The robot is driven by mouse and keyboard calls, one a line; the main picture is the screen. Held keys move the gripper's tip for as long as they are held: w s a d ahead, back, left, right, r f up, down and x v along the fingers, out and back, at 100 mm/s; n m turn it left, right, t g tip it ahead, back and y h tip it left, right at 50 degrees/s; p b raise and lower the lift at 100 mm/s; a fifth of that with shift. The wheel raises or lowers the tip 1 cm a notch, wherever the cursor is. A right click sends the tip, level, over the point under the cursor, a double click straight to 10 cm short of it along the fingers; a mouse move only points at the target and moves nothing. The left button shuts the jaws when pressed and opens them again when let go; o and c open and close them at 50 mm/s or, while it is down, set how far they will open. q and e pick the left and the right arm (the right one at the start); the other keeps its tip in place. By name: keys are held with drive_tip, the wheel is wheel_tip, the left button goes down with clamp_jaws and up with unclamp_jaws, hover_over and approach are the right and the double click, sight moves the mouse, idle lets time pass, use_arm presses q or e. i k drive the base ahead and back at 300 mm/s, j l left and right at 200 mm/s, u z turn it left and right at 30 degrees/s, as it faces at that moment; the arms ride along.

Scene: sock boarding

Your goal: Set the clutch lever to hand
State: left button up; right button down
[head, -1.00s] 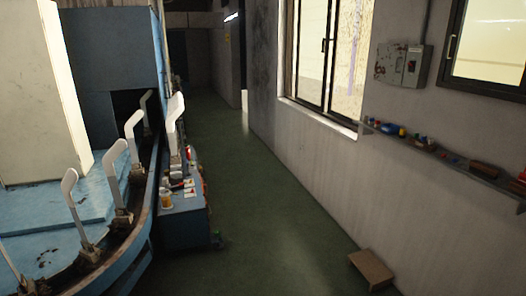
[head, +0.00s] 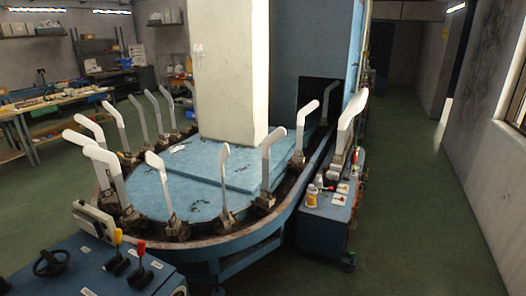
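A blue control console (head: 84,274) stands at the bottom left of the head view. It carries a lever with a yellow knob (head: 118,237), a lever with a red knob (head: 141,247) and a black handwheel (head: 51,262). Both levers stand roughly upright. Small white labels lie on the console top, too small to read, so I cannot tell which lever is the clutch or its marked position. Neither of my grippers is in view.
An oval blue machine (head: 188,192) with several white foot-shaped boards (head: 158,180) fills the middle. A second blue cabinet (head: 327,222) with a bottle (head: 311,195) stands right of it. Green floor (head: 420,200) is clear along the right. Workbenches (head: 55,102) stand at the far left.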

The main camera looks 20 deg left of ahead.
sight(117, 236)
drive_tip(key=i+u, duration=0.15)
drive_tip(key=u, duration=0.25)
drive_tip(key=i+l+u, duration=0.1)
drive_tip(key=u, duration=0.25)
drive_tip(key=i+l+u, duration=0.15)
drive_tip(key=u, duration=0.25)
drive_tip(key=i+l+u, duration=0.1)
drive_tip(key=u, duration=0.25)
drive_tip(key=i+l+u, duration=0.15)
drive_tip(key=u, duration=0.25)
drive_tip(key=i+l+u, duration=0.15)
drive_tip(key=l+u, duration=0.25)
drive_tip(key=i+l+u, duration=0.1)
drive_tip(key=u, duration=0.3)
drive_tip(key=l, duration=0.1)
